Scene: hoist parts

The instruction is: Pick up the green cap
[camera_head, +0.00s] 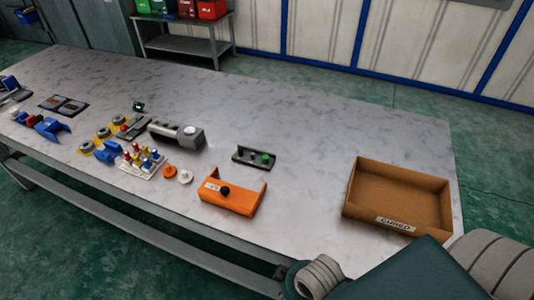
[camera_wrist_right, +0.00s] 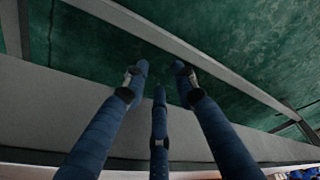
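A small green cap (camera_head: 266,158) sits on a dark rectangular holder (camera_head: 247,158) near the middle of the table, with a dark peg beside it. A small dark piece with green on it (camera_head: 138,106) stands farther left; I cannot tell what it is. In the right wrist view, my right gripper (camera_wrist_right: 160,76) shows three blue fingers, spread apart with nothing between them. It is away from the cap, with the floor and grey beams beyond its fingers. My left gripper is in neither view.
A cardboard box (camera_head: 347,200) with a label is at the table's right end. An orange bracket (camera_head: 233,202) with a black knob stands in front of the holder. A grey block (camera_head: 190,137) and several small parts lie left. The table's back right is clear.

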